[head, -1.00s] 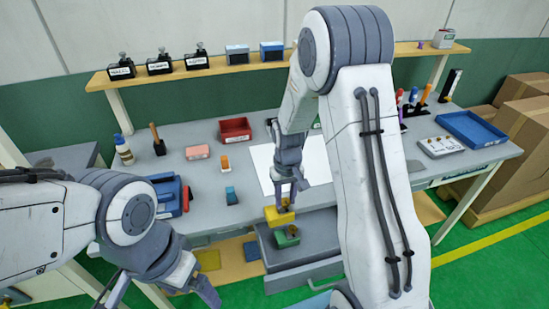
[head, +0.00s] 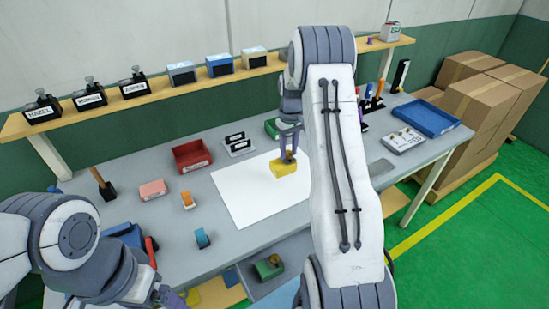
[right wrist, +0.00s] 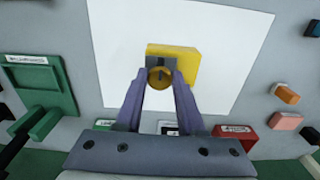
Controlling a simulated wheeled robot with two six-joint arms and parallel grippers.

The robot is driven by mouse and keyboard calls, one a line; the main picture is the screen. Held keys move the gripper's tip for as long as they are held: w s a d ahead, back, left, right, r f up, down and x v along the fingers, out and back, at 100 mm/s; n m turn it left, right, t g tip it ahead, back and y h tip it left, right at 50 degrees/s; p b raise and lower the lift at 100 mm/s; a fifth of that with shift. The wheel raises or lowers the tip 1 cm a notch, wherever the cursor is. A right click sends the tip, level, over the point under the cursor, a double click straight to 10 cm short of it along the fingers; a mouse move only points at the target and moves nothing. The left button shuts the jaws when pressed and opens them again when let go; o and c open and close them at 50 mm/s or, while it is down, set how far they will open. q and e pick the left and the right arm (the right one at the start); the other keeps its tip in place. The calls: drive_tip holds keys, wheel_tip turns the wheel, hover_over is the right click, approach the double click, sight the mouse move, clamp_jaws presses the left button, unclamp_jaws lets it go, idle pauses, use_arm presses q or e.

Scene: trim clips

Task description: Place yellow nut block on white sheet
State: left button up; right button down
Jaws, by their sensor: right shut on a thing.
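The yellow nut block (head: 284,168) is over the white sheet (head: 243,200) on the workbench. It also shows in the right wrist view (right wrist: 186,62), with the white sheet (right wrist: 235,50) behind it. My right gripper (head: 289,150) is shut on the block's round brass nut (right wrist: 159,78), which sits between the two purple fingers. I cannot tell whether the block touches the sheet or hangs just above it. My left gripper (head: 172,298) is low at the bottom left, away from the sheet, and its jaws are not clear.
A red bin (head: 192,156), a pink block (head: 153,189) and an orange block (head: 187,200) lie left of the sheet. A green nut block (head: 268,267) is in the open drawer below the bench front. A blue tray (head: 425,118) stands at the right.

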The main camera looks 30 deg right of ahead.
sight(275, 160)
drive_tip(key=w+f+p, duration=0.1)
drive_tip(key=f, duration=0.1)
drive_tip(key=w+a+f+p, duration=0.1)
drive_tip(key=w+f, duration=0.1)
drive_tip(key=w+a+f+p, duration=0.1)
drive_tip(key=f, duration=0.1)
drive_tip(key=shift+w+f+p, duration=0.35)
drive_tip(key=shift+f, duration=0.2)
drive_tip(key=shift+a, duration=0.1)
drive_tip(key=shift+f, duration=0.1)
drive_tip(key=c, duration=0.5)
unclamp_jaws()
